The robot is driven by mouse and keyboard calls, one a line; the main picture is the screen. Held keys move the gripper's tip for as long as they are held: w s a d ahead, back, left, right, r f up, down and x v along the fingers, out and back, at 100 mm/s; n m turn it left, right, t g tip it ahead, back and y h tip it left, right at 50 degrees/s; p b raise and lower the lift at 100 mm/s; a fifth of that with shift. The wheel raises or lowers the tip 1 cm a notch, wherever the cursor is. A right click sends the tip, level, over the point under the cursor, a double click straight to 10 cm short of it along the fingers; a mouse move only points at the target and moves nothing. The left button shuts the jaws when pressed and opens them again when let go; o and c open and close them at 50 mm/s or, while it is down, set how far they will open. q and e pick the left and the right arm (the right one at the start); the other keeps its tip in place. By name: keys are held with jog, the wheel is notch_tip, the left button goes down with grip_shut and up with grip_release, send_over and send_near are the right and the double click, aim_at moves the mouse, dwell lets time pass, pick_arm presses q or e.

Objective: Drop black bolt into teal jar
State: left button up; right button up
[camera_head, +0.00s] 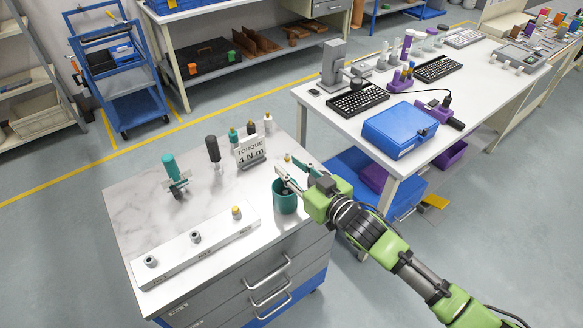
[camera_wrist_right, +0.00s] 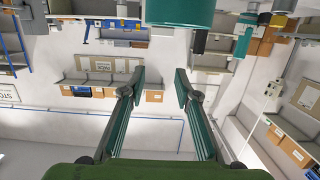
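The teal jar (camera_head: 285,202) stands near the right edge of the marble-topped cabinet. Its lower part also shows at the top of the right wrist view (camera_wrist_right: 180,14). A small dark shape shows at the jar's mouth; I cannot tell if it is the black bolt. I see no clear black bolt elsewhere. My right gripper (camera_head: 287,173) is at the jar, its fingers just above and behind the rim. In the right wrist view its two fingers (camera_wrist_right: 160,77) are apart with nothing between them. My left gripper is not in view.
A white block (camera_head: 215,243) with several round fittings lies along the cabinet's front. A white table (camera_head: 330,115) with a blue case (camera_head: 400,129) is at the right.

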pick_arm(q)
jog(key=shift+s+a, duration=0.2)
pick_arm(e)
jog(key=v, duration=1.2)
